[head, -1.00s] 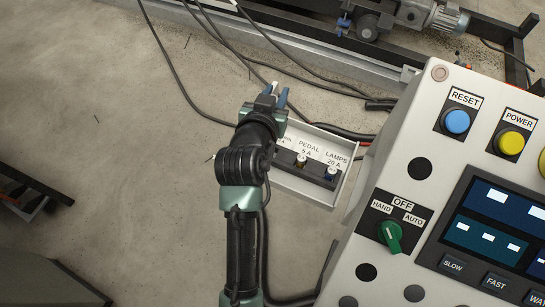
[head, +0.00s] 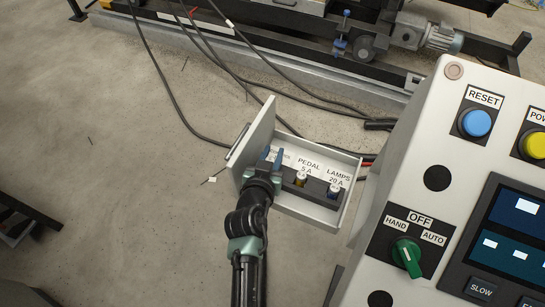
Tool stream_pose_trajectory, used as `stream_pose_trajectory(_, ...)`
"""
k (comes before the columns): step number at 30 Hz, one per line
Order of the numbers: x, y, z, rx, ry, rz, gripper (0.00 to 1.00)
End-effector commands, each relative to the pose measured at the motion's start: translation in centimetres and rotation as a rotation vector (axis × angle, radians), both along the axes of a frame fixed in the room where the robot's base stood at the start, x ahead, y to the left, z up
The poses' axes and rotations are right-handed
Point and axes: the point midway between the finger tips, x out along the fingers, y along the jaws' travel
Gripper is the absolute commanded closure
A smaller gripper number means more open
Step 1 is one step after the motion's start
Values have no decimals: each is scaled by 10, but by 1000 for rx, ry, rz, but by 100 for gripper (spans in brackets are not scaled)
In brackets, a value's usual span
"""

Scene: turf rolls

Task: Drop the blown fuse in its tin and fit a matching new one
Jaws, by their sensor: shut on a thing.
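An open grey fuse box (head: 345,205) juts from the left side of the control cabinet. No tin can be made out.
The box's lid (head: 256,128) stands open close to my gripper on the left. The control cabinet (head: 440,130) with its knob and buttons fills the right. Black cables (head: 205,75) run over the floor behind. The floor at left is mostly clear.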

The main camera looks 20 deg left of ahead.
Motion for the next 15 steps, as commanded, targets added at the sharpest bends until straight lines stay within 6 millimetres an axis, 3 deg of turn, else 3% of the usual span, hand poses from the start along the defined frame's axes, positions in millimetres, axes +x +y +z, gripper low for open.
stream_pose_trajectory(9,0,0,-6,2,-3,1,100)
stream_pose_trajectory(10,0,0,-6,2,-2,1,66)
stream_pose_trajectory(12,0,0,-6,2,-2,1,59)
stream_pose_trajectory(15,0,0,-6,2,-2,1,59)
